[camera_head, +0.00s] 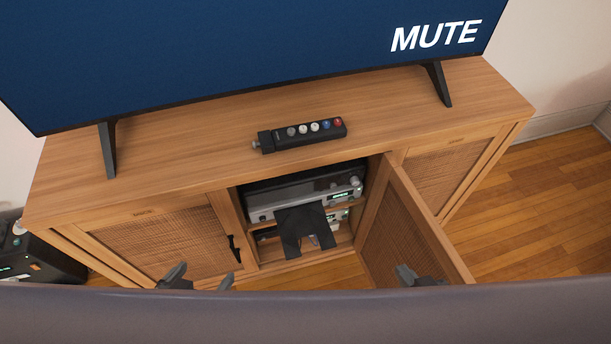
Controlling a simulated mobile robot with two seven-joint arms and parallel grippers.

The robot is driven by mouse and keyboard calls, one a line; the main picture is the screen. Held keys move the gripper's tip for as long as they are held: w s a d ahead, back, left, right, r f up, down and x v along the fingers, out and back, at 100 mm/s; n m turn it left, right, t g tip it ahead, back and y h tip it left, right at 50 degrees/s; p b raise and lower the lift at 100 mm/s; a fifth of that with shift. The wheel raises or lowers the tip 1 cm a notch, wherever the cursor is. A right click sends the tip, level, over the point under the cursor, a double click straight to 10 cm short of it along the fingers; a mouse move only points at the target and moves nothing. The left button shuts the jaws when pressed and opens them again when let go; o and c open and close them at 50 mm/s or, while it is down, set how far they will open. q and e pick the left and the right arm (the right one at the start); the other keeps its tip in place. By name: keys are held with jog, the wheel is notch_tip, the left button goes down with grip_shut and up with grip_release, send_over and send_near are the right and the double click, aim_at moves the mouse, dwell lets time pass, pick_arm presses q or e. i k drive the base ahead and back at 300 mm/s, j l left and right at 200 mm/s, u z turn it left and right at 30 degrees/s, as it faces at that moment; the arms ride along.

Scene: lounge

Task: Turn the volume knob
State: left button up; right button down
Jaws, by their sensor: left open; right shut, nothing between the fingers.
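A silver and black receiver (262,203) sits on the upper shelf of the open middle compartment, with a small green display. A small round knob (355,181) seems to show at the right end of its front; it is too small to read any label. A dark flat shape (302,220) covers part of the receiver's front; I cannot tell what it is. My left gripper (200,280) is open and empty at the bottom edge, left of the compartment. My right gripper (417,277) is shut and empty, in front of the open door. Both are apart from the receiver.
The cabinet door (410,230) stands open to the right of the compartment. A wooden cabinet top (220,140) carries a TV (240,45) reading MUTE and a black box with coloured buttons (300,134). A grey edge (300,308) crosses the bottom. Wood floor lies right.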

aim_at(354, 181)
jog(key=k, duration=0.4)
jog(key=k+z, duration=0.15)
jog(key=z, duration=0.3)
jog(key=k+z, duration=0.1)
jog(key=z, duration=0.3)
jog(key=j+z, duration=0.1)
jog(key=z, duration=0.35)
jog(key=j+z, duration=0.15)
jog(key=z, duration=0.3)
jog(key=j, duration=0.35)
jog(key=i, duration=0.05)
